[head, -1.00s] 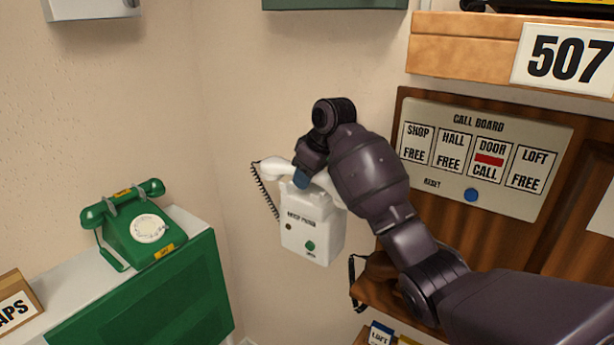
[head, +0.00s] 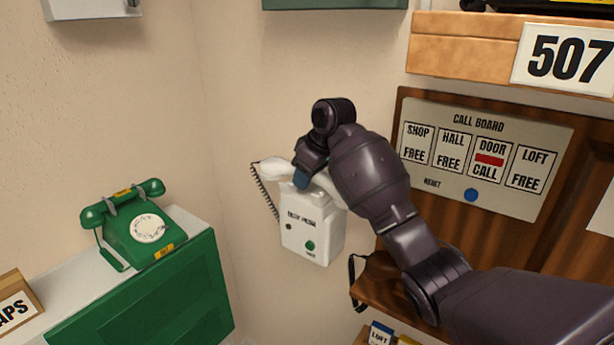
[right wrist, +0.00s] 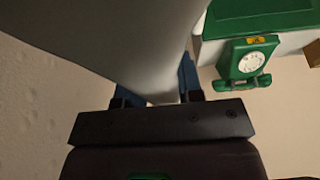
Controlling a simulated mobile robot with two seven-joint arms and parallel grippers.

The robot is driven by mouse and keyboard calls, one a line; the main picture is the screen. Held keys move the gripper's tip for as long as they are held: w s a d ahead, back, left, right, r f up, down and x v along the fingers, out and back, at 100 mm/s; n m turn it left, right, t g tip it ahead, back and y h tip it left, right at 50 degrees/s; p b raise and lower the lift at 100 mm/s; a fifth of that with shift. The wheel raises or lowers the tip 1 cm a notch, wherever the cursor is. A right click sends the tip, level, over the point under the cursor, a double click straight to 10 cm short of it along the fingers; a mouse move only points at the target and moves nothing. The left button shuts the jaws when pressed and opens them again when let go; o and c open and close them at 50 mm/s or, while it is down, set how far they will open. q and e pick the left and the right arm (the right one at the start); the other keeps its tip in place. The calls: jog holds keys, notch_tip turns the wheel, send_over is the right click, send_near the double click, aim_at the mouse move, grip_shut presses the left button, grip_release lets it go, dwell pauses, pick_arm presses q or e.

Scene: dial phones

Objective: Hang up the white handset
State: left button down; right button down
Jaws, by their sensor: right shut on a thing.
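The white handset (head: 272,169) is at the top of the white wall phone (head: 312,232), its left end showing beside my gripper and a dark coiled cord hanging from it. My right gripper (head: 302,180) is shut on the handset, blue fingertips over its middle. In the right wrist view the pale handset (right wrist: 130,45) fills the space between the blue fingers (right wrist: 160,85). My arm hides part of the handset's right side, and I cannot tell whether the handset touches its cradle. My left gripper is not in view.
A green dial phone (head: 137,225) stands on a green-fronted cabinet (head: 150,290) at left. The call board (head: 484,155) is on the right wall, with a brown shelf (head: 375,290) below it. Bare wall lies between the cabinet and the wall phone.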

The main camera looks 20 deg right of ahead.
jog(key=shift+f, duration=1.05)
jog(key=c, duration=0.7)
grip_release()
